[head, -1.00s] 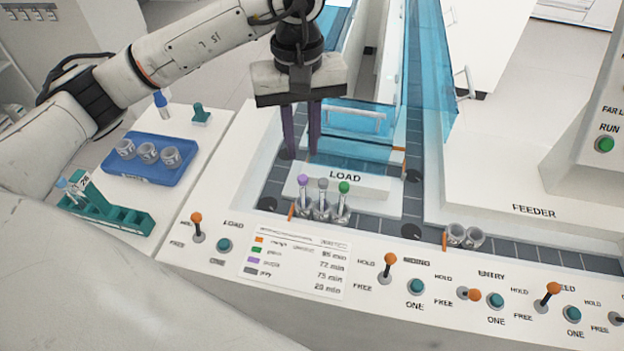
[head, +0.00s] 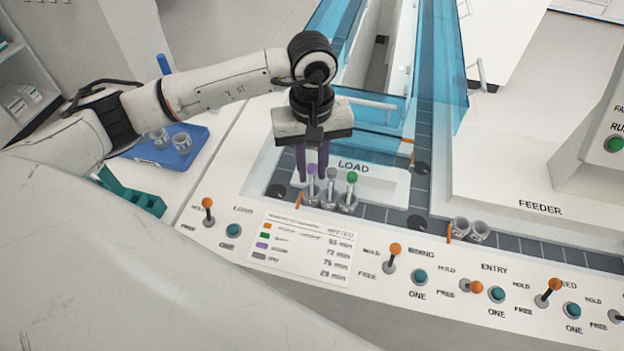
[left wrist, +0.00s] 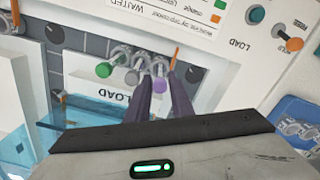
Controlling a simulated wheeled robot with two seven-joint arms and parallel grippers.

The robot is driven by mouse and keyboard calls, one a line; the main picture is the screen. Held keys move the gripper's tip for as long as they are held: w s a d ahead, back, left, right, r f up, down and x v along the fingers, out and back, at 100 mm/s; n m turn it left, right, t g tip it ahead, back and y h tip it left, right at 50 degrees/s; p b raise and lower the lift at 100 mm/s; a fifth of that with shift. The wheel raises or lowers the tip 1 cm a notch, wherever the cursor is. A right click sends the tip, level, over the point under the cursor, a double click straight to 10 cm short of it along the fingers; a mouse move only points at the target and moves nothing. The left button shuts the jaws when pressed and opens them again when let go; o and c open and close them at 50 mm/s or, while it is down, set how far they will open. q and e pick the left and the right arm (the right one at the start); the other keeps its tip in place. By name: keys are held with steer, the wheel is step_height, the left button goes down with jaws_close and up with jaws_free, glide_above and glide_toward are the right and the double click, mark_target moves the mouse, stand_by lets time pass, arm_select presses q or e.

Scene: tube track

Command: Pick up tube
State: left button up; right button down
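Three capped tubes stand upright in clear round holders by the LOAD plate: one purple-capped (head: 311,170), one grey-capped (head: 331,173) and one green-capped (head: 352,177). In the left wrist view the purple cap (left wrist: 158,86), grey cap (left wrist: 132,77) and green cap (left wrist: 104,70) show near the fingers. My left gripper (head: 312,178) points down at the purple-capped tube. Its two dark purple fingers (left wrist: 160,82) are apart, one on each side of that cap, with no clear grip on it. My right gripper is not in view.
A blue tray (head: 190,155) with clear holders and a teal rack (head: 135,195) lie at left, partly behind my arm. Blue clear guards (head: 440,60) flank the track behind. Orange-topped levers and teal buttons (head: 420,277) line the front panel. Two empty holders (head: 470,230) stand at right.

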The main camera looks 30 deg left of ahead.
arm_select(q)
steer(key=shift+c, duration=0.4)
steer(key=c, duration=0.4)
step_height(320, 180, up, 9)
steer(key=shift+f+b, duration=0.1)
steer(key=shift+b, duration=0.25)
steer(key=shift+r, duration=0.65)
